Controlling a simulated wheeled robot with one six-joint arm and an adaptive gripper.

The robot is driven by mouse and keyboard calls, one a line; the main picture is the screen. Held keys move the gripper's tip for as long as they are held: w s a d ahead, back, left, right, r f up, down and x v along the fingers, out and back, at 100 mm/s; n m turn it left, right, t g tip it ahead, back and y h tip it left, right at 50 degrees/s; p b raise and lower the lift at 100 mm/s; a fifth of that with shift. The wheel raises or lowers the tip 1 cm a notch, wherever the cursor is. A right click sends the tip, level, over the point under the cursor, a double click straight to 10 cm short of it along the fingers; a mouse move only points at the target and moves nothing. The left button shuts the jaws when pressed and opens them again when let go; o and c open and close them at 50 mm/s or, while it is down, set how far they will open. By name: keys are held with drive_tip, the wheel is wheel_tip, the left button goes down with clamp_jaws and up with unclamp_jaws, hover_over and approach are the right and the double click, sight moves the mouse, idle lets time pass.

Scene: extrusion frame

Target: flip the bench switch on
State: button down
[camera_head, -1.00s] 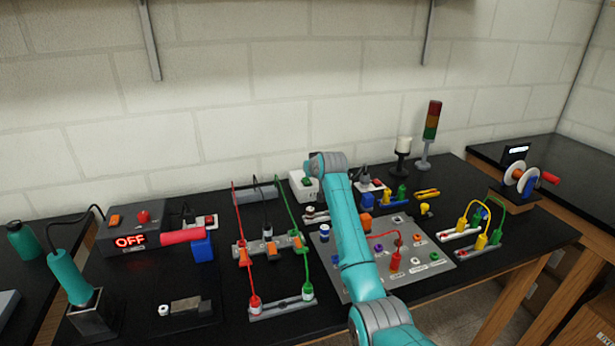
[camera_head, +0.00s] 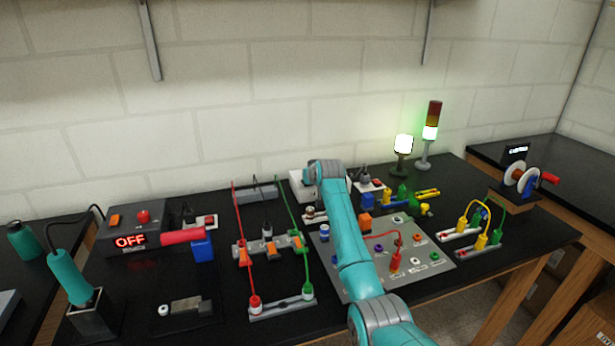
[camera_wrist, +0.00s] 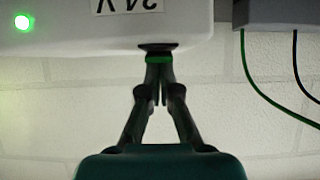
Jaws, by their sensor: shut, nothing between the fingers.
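A white box (camera_head: 298,181) stands at the back of the bench in the head view, mostly hidden behind my arm. The wrist view shows the white box (camera_wrist: 75,28) close up, with an upside-down "24V" label and a lit green light (camera_wrist: 22,22). A dark switch with a green band (camera_wrist: 158,54) sticks out of the box's edge. My gripper (camera_wrist: 158,72) is shut and empty, its fingertips right at the switch; I cannot tell if they touch it. The gripper is hidden in the head view. A lamp (camera_head: 403,145) glows white and the signal tower (camera_head: 431,131) is lit at its bottom section.
A grey panel (camera_head: 440,257) with coloured sockets lies beneath my arm. Left of it are red and green leads on terminal strips (camera_head: 283,306), and a control box reading OFF (camera_head: 112,236). Plug boards with yellow leads (camera_head: 461,234) stand to the right.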

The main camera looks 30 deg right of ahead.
drive_tip(key=shift+s, duration=0.1)
drive_tip(key=shift+s+a+f, duration=0.2)
drive_tip(key=shift+s+f, duration=0.05)
drive_tip(key=shift+s, duration=0.4)
drive_tip(key=shift+f, duration=0.2)
drive_tip(key=shift+s+r, duration=0.1)
drive_tip(key=shift+r, duration=0.35)
drive_tip(key=w+r+v, duration=0.1)
drive_tip(key=r+v, duration=0.1)
drive_tip(key=v, duration=1)
drive_tip(key=shift+s+r, duration=0.2)
drive_tip(key=shift+r, duration=0.1)
